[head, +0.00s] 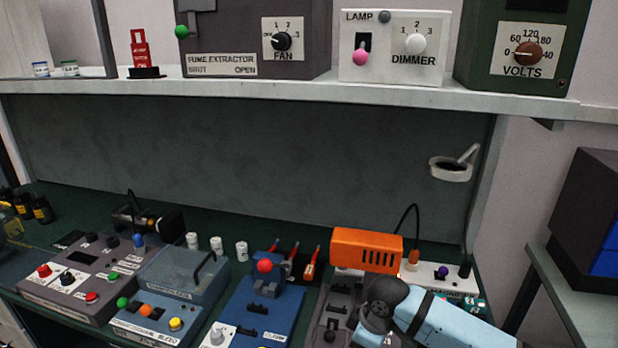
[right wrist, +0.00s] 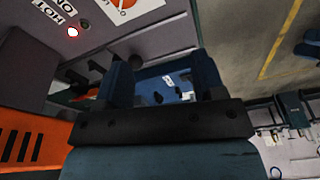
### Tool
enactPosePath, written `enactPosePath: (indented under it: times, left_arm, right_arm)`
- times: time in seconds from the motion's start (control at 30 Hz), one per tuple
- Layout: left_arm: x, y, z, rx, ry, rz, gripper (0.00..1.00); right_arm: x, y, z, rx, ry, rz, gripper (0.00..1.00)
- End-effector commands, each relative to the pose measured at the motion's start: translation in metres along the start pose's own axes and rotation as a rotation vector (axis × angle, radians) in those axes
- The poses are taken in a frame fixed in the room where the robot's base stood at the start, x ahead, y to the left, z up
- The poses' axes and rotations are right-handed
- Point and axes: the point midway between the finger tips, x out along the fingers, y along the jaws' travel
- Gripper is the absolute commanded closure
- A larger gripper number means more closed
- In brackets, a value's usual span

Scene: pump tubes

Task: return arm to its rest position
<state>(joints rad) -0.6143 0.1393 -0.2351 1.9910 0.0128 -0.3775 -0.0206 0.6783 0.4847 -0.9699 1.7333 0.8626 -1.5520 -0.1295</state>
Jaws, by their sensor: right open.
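My right arm shows in the head view as a light blue link with a dark joint, low at the right of centre, in front of the bench devices. I cannot make out its gripper there. In the right wrist view my right gripper (right wrist: 163,78) has its two dark blue fingers apart. I see nothing held between them; a blue surface with a white label shows beyond. An orange slotted box (head: 366,250) is just above the dark joint in the head view. An orange slotted surface (right wrist: 28,145) also shows at the left of the wrist view. My left gripper is not in view.
On the bench stand a blue device (head: 262,312) with a red knob, a grey panel (head: 85,277) and a blue-grey box (head: 183,270). White containers (head: 217,245) stand behind. A shelf (head: 300,90) with control boxes runs above. A side table (head: 575,290) is at right.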

Motion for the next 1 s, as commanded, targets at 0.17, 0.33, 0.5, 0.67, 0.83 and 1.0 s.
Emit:
enactPosePath:
  times: [0.17,0.33,0.5,0.67,0.83,1.0]
  left_arm:
    - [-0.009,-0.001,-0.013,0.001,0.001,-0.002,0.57]
    - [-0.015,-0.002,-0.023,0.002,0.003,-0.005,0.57]
    - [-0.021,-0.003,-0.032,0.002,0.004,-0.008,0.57]
    - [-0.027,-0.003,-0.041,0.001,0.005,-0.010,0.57]
    - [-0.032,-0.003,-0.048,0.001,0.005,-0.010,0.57]
    - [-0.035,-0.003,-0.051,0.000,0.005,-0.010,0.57]
  right_arm:
    - [0.034,-0.049,-0.011,0.103,0.242,-0.016,0.37]
    - [0.052,-0.080,-0.006,0.241,0.445,0.014,0.37]
    - [0.062,-0.103,0.021,0.394,0.604,0.084,0.37]
    - [0.065,-0.122,0.066,0.533,0.705,0.191,0.37]
    - [0.063,-0.144,0.127,0.637,0.755,0.326,0.37]
    - [0.057,-0.160,0.170,0.678,0.766,0.425,0.37]
